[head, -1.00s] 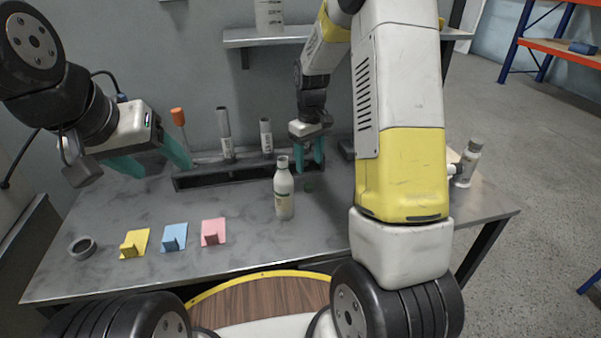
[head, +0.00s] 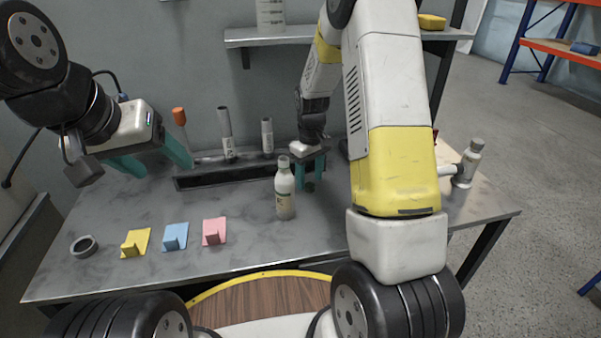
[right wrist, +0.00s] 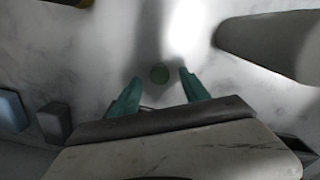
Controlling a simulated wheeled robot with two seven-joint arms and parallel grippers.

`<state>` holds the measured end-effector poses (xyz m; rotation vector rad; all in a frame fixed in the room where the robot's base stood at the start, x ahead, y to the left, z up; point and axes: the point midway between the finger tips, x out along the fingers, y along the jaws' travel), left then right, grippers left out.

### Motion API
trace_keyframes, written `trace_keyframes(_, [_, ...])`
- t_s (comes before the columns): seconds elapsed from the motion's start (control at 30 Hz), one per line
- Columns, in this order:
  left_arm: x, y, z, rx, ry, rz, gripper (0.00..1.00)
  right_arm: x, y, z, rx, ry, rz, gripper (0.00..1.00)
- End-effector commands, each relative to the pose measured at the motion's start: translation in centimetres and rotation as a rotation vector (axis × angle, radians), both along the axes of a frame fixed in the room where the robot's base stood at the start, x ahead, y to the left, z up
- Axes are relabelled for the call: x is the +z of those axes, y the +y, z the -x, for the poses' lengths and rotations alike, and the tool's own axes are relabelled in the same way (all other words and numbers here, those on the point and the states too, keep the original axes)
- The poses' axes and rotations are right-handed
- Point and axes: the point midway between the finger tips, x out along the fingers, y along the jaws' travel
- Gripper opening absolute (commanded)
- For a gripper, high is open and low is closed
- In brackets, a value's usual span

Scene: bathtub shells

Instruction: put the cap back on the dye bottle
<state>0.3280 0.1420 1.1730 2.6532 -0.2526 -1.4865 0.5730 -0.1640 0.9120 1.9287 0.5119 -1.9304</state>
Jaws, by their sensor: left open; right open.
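A pale, slim bottle (head: 285,200) stands upright on the grey worktop near its middle. The bottle (right wrist: 268,42) is at the upper right there. My left gripper (head: 167,169) is open and empty above the worktop's left side.
A dark rack (head: 235,177) with tools stands along the wall. Yellow (head: 135,243), blue (head: 174,237) and pink (head: 214,232) pieces and a grey ring (head: 84,246) lie at the front left. Another bottle (head: 468,165) stands at the right. The worktop is bare between rack and pieces.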

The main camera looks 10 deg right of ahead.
Motion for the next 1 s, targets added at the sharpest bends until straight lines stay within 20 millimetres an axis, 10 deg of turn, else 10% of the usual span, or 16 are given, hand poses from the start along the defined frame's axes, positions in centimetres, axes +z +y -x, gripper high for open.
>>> trace_keyframes(0.5, [0.0,0.0,0.0,0.000,0.000,0.000,0.65,-1.7,0.0,0.0,0.000,-0.001,0.000,0.54])
trace_keyframes(0.8, [0.0,0.0,0.0,0.000,0.000,0.000,0.65,-1.7,0.0,0.0,0.000,-0.001,0.000,0.00])
trace_keyframes(1.0, [0.0,0.0,0.0,0.000,0.000,0.000,0.65,-1.7,0.0,0.0,0.000,-0.001,0.000,0.00])
